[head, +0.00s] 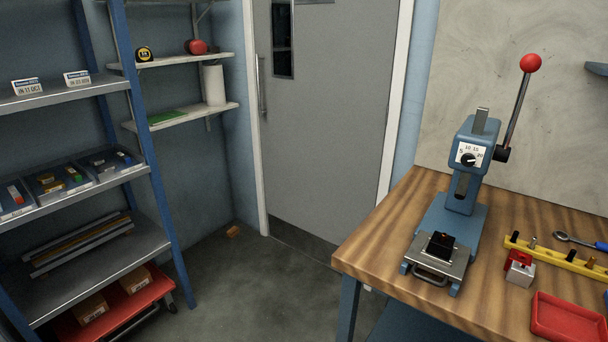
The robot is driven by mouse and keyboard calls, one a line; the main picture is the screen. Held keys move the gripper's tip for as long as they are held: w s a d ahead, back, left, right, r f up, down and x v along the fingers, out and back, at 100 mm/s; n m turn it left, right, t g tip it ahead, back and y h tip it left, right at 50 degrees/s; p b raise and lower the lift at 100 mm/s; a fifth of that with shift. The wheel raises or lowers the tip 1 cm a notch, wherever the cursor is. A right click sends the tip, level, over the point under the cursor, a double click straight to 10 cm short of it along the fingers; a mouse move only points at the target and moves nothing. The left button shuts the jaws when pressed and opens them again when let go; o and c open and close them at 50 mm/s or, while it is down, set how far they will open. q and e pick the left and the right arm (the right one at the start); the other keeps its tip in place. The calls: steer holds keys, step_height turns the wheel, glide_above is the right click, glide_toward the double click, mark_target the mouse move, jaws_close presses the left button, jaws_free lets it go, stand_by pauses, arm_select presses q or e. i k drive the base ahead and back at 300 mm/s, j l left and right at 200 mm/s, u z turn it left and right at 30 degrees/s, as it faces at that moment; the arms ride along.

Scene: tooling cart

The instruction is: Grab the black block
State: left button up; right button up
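The black block (440,246) sits on the grey metal plate (456,258) at the front of a blue arbor press (464,190). The press stands on the wooden workbench (386,249) at the right. The block is under the front of the press, with the ram and dial head above and behind it. Neither of my grippers shows in the head view.
On the bench right of the press are a red-and-silver block (520,268), a yellow rack (560,255) with several pegs, a ratchet (580,241) and a red tray (567,318). The press lever (519,100) rises high. A shelving unit (150,170) stands left; floor between is open.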

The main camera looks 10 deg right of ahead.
mark_target(437, 248)
steer(key=l+z, duration=0.1)
steer(key=z, duration=0.65)
steer(key=l+z, duration=0.15)
steer(key=z, duration=0.2)
